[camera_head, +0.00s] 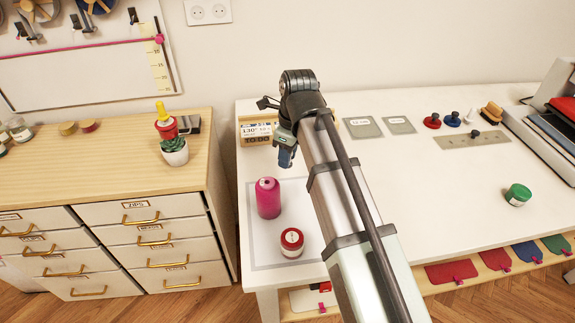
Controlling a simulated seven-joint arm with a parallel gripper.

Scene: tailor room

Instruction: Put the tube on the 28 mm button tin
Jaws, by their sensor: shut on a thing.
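My gripper (285,156) hangs over the left part of the white table, behind the pink item, seen partly from behind my arm. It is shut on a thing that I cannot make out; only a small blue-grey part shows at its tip. I cannot tell whether that is the tube. A red round tin (291,243) with a pale lid label stands at the table's front left. A green round tin (518,195) stands at the right. Neither label is readable, so I cannot tell which is the 28 mm tin. A pink bottle-shaped item (268,199) stands upright behind the red tin.
A card display (257,131) stands behind my gripper. Stamps (453,119) and a grey-beige plate (472,140) lie at the back right. The table's middle right is clear.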

